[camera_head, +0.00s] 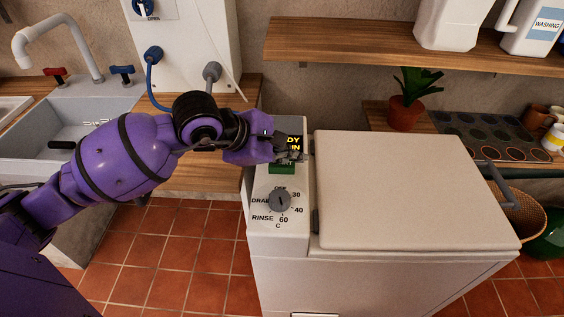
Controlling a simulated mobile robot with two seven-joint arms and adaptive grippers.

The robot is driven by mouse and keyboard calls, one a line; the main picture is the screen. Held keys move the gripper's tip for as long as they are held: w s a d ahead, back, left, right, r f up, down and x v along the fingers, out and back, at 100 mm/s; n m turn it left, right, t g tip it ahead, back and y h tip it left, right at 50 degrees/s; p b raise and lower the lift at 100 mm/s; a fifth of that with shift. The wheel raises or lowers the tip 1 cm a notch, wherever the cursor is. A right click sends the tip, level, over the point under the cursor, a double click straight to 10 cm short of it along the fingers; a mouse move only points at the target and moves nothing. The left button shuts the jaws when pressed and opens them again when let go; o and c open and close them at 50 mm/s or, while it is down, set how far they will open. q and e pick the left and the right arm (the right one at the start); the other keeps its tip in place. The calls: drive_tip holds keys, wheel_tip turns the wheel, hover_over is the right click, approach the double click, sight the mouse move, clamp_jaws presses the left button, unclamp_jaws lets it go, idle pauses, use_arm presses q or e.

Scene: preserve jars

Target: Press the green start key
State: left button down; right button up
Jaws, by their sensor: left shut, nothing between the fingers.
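The green start key (282,168) is on the narrow control panel of a white top-loading machine (277,237). Its upper part is hidden behind my left gripper. My left gripper (297,154) is shut and empty, with its fingertips over the panel just above the key. I cannot tell whether the fingertips touch it. A dark display (294,141) with yellow letters shows partly behind the gripper. A grey dial (280,201) with temperature marks sits below the key. My right gripper is out of view.
The machine's white lid (405,190) is closed. A sink (60,125) with a tap stands at left, and a wooden shelf (400,47) with white containers hangs above. A potted plant (405,112) stands behind the machine. A basket (524,215) is at right.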

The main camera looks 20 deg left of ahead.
sight(288, 167)
use_arm(q)
drive_tip(key=shift+f, duration=0.1)
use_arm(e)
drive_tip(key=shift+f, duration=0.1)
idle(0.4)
use_arm(q)
drive_tip(key=shift+r, duration=0.8)
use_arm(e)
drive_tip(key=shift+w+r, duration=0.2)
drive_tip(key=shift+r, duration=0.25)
use_arm(q)
drive_tip(key=shift+r+p, duration=0.1)
drive_tip(key=shift+p, duration=0.2)
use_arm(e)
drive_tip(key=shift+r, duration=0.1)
